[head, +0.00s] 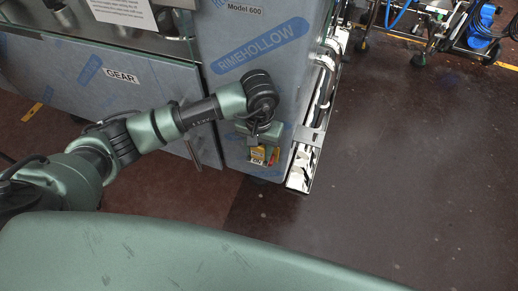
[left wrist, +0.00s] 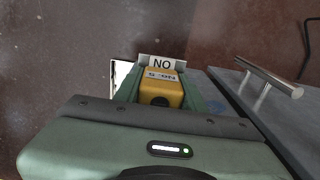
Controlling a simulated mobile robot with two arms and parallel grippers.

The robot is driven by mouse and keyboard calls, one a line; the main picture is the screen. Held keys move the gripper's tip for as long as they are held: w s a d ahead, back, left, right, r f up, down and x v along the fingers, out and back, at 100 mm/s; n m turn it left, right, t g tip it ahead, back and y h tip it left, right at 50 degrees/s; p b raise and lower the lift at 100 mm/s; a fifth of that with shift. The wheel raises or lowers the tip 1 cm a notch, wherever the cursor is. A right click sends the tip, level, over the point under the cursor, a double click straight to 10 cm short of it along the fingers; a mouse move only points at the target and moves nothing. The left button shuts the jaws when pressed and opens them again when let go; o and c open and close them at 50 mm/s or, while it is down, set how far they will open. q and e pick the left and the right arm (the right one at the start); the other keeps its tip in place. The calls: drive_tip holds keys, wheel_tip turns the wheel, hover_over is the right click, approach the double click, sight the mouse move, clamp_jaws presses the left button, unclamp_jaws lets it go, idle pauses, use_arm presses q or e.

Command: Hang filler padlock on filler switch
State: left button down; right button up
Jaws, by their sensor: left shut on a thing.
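My left gripper (head: 263,141) is beside the lower right part of the film-covered filler cabinet. It is shut on a small yellow block with a dark round hole, which looks like the padlock (left wrist: 163,92). In the left wrist view the block sits between the two green fingers of my left gripper (left wrist: 160,84). A white tag (left wrist: 163,62) reading "NO" shows just beyond it. In the head view the padlock (head: 258,155) is a small yellow and red patch under the gripper. I cannot make out the filler switch. My right gripper is out of view.
The filler cabinet (head: 261,72) is wrapped in grey-blue film. A bar handle (head: 191,152) stands out from its front, left of my gripper; it also shows in the left wrist view (left wrist: 270,77). Metal framing runs along the cabinet's right edge. Open dark floor (head: 420,170) lies right.

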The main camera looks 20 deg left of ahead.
use_arm(q)
drive_tip(key=shift+f, duration=0.15)
idle(0.6)
drive_tip(key=c, duration=0.8)
unclamp_jaws()
drive_tip(key=shift+o, duration=0.2)
wheel_tip(320, 180, up, 8)
drive_tip(key=shift+f+b, duration=0.1)
drive_tip(key=shift+b, duration=0.55)
drive_tip(key=shift+s, duration=0.1)
